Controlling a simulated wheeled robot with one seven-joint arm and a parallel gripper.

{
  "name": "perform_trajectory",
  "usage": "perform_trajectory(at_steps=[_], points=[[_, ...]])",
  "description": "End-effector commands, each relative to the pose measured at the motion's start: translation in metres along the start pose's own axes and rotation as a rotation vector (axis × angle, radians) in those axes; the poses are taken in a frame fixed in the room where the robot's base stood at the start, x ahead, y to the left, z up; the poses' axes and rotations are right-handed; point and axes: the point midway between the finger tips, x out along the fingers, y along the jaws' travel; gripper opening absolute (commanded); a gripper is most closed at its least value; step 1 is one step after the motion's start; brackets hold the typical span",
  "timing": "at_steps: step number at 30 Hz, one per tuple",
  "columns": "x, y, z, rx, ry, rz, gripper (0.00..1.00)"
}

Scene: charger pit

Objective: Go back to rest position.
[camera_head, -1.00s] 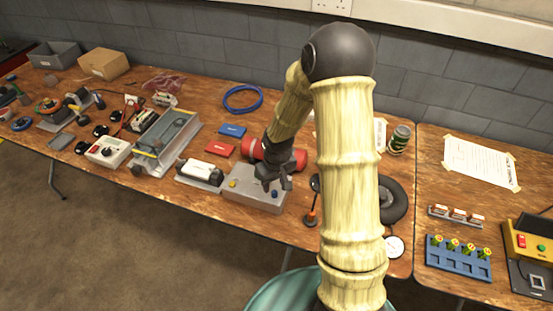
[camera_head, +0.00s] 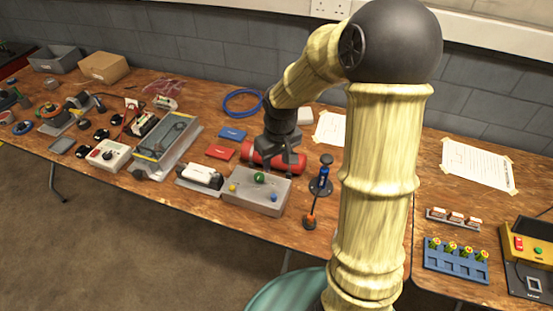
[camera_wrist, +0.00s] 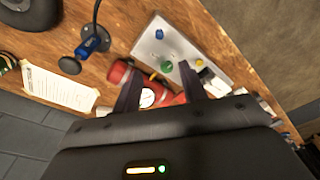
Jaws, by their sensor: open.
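My gripper (camera_head: 277,163) is open and empty above the wooden table, just behind the grey box (camera_head: 256,199) with yellow, green and blue knobs. In the wrist view its two fingers (camera_wrist: 160,92) stand apart, and the grey box (camera_wrist: 170,45) lies beyond them. A red cylinder (camera_head: 291,163) lies on the table below and behind my gripper, partly hidden by it. In the wrist view the red cylinder (camera_wrist: 118,73) with a white round gauge (camera_wrist: 147,97) shows around the fingers.
A stand with a blue part (camera_head: 323,179) is right of the box. Red (camera_head: 221,152) and blue (camera_head: 233,133) flat blocks, a blue cable coil (camera_head: 241,102) and a metal tray (camera_head: 170,145) are left. My arm hides part of the table's right side.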

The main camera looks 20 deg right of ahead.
Motion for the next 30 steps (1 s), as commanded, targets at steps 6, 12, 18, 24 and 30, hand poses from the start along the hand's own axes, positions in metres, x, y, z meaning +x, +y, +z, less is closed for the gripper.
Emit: perform_trajectory(at_steps=[6, 12, 18, 24, 30], points=[[0.000, 0.000, 0.000, 0.000, 0.000, 0.000, 0.42], [0.000, 0.000, 0.000, 0.000, 0.000, 0.000, 0.42], [0.000, -0.001, 0.001, 0.001, 0.000, 0.002, 0.42], [-0.018, -0.012, 0.026, 0.040, 0.010, 0.028, 0.42], [-0.049, -0.030, 0.079, 0.162, 0.069, 0.054, 0.42]])
